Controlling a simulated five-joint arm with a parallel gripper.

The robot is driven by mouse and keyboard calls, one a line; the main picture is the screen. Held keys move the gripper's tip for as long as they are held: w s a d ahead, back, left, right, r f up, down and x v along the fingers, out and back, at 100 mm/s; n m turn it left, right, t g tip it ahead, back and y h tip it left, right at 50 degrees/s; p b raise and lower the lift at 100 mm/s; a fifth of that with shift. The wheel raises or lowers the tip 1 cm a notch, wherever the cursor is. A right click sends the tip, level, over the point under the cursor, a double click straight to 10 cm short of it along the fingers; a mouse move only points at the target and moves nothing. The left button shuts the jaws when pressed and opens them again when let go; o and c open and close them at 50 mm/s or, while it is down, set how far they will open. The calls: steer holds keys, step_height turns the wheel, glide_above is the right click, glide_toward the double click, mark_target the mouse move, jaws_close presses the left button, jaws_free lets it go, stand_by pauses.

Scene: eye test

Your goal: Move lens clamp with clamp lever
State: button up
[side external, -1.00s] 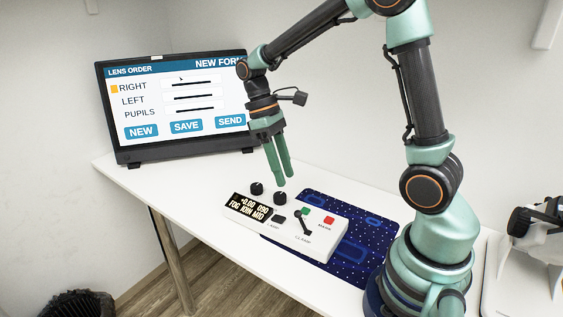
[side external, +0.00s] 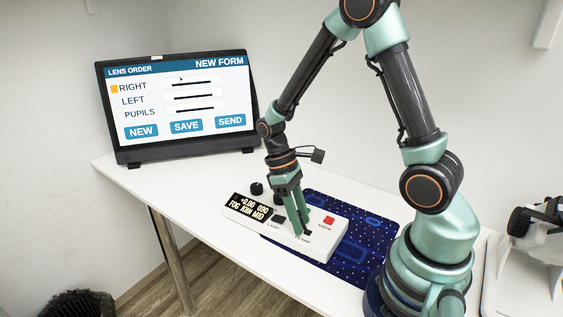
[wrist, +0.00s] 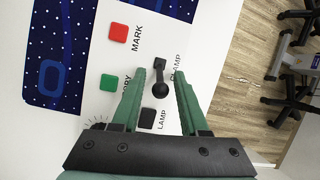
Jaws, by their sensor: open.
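The clamp lever is a black lever with a round knob (wrist: 160,90) on a white control box (side external: 326,233), beside the CLAMP label. In the wrist view its knob lies between the two green fingers of my gripper (wrist: 160,75), with gaps showing on both sides. My gripper is open. In the side view my gripper (side external: 306,232) points down at the lever, with its fingertips low over the box. The fingers hide most of the lever there; its dark base (side external: 308,233) shows by the tips. I cannot make out the lens clamp itself.
A red MARK button (wrist: 119,32), a green button (wrist: 108,82) and a black LAMP switch (wrist: 147,118) sit near the lever. A dark blue mat (side external: 365,236) and a monitor (side external: 178,105) are on the white table.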

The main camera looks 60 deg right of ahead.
steer(key=shift+c, duration=0.3)
jaws_close()
steer(key=shift+s+r+t+h, duration=0.15)
steer(key=shift+s+t, duration=0.35)
steer(key=shift+t, duration=0.6)
steer(key=shift+s+r+t+h, duration=0.15)
steer(key=shift+s+t, duration=0.3)
steer(key=shift+t, duration=0.65)
steer(key=shift+o, duration=0.3)
jaws_free()
